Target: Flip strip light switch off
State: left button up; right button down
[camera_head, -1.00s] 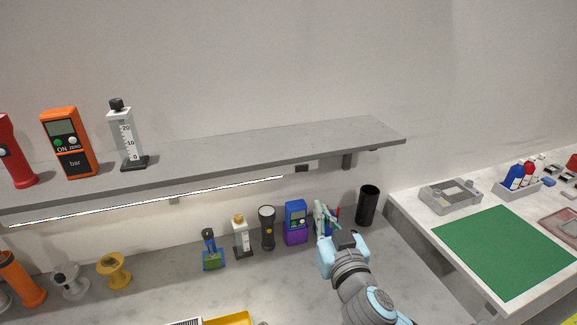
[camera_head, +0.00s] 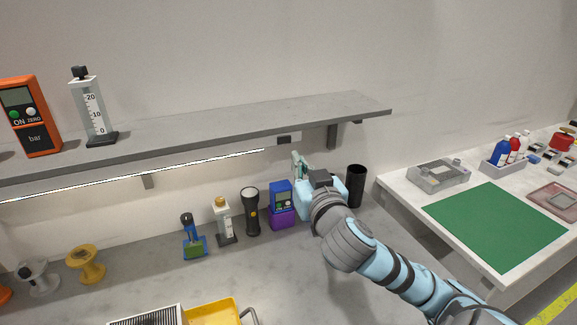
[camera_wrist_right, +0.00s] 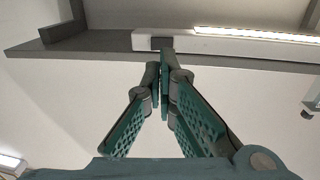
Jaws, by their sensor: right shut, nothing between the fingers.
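The strip light (camera_head: 180,169) runs lit under the front of the grey shelf. Its dark switch (camera_head: 284,140) sits at the right end of the strip. In the right wrist view the switch (camera_wrist_right: 162,43) is a small dark block on the white housing, just beyond my fingertips, and the lit strip (camera_wrist_right: 257,35) lies to its right. My right gripper (camera_head: 298,158) is shut and empty, pointing up below the switch. In the right wrist view its fingertips (camera_wrist_right: 165,58) appear just under the switch; I cannot tell whether they touch it. My left gripper is not in view.
The grey shelf (camera_head: 230,120) overhangs my gripper, with a bracket (camera_head: 332,137) to its right. A blue and purple meter (camera_head: 282,205), a flashlight (camera_head: 251,212) and a black cup (camera_head: 356,186) stand close by on the bench.

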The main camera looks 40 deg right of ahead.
aim_at(286, 140)
jog(key=x, duration=0.7)
jog(key=shift+w+d+r, duration=0.1)
jog(key=shift+w+d, duration=0.1)
jog(key=shift+w, duration=0.15)
jog(key=shift+w+d, duration=0.15)
jog(key=shift+w, duration=0.25)
pick_arm(q)
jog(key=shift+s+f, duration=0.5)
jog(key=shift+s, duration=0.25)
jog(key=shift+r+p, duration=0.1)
jog(key=shift+p, duration=0.25)
